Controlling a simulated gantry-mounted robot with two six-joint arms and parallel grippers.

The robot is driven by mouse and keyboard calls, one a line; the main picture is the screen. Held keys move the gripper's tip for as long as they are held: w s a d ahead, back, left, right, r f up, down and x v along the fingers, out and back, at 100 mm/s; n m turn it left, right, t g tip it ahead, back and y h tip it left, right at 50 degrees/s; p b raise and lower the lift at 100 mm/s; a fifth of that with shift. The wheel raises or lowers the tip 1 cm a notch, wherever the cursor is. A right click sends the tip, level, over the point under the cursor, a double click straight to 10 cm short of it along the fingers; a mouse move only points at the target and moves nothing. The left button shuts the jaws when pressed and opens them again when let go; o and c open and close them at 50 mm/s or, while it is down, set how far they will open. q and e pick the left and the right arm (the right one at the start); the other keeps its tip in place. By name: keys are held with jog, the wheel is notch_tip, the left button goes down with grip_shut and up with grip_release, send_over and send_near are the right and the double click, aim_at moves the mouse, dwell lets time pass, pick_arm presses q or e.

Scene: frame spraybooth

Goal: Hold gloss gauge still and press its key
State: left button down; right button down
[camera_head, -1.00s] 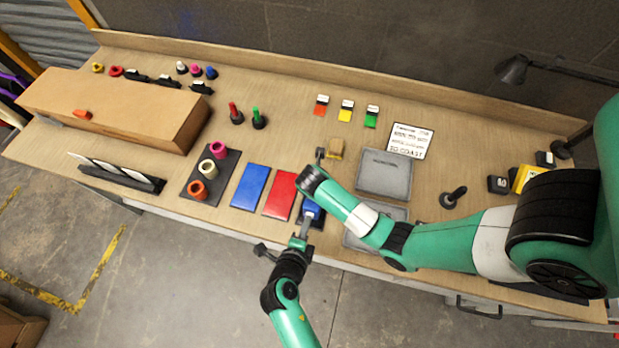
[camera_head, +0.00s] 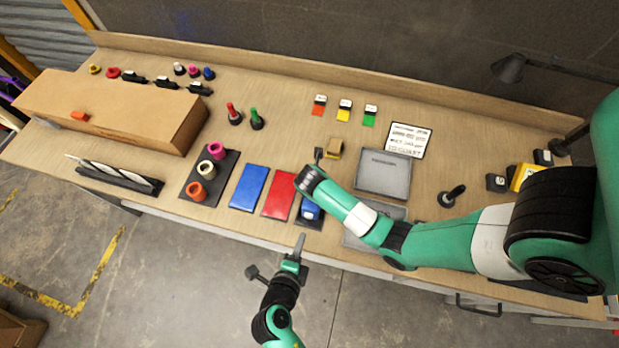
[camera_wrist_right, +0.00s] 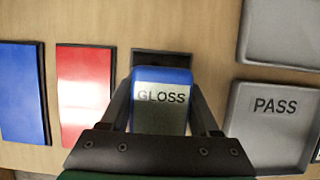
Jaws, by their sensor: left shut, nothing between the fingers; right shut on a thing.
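The gloss gauge (camera_head: 311,211) is a small blue block at the front of the bench, on a dark panel. In the right wrist view it has a blue top edge and a pale face marked GLOSS (camera_wrist_right: 160,96). My right gripper (camera_wrist_right: 162,108) is shut on it, with one dark finger on each side. In the head view, my right forearm hides part of the gauge. My left gripper (camera_head: 300,246) is shut and empty, in front of the bench edge and apart from the gauge. I cannot make out the gauge's key.
A red panel (camera_head: 278,193) and a blue panel (camera_head: 249,187) lie left of the gauge. Grey trays lie to its right; the near one (camera_wrist_right: 270,130) is marked PASS. A long brown box (camera_head: 110,108) fills the bench's left end.

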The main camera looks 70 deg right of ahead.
jog(key=shift+c, duration=0.2)
grip_release()
jog(key=shift+r, duration=0.1)
jog(key=v, duration=0.7)
jog(key=shift+s+a+r, duration=0.1)
jog(key=shift+a, duration=0.05)
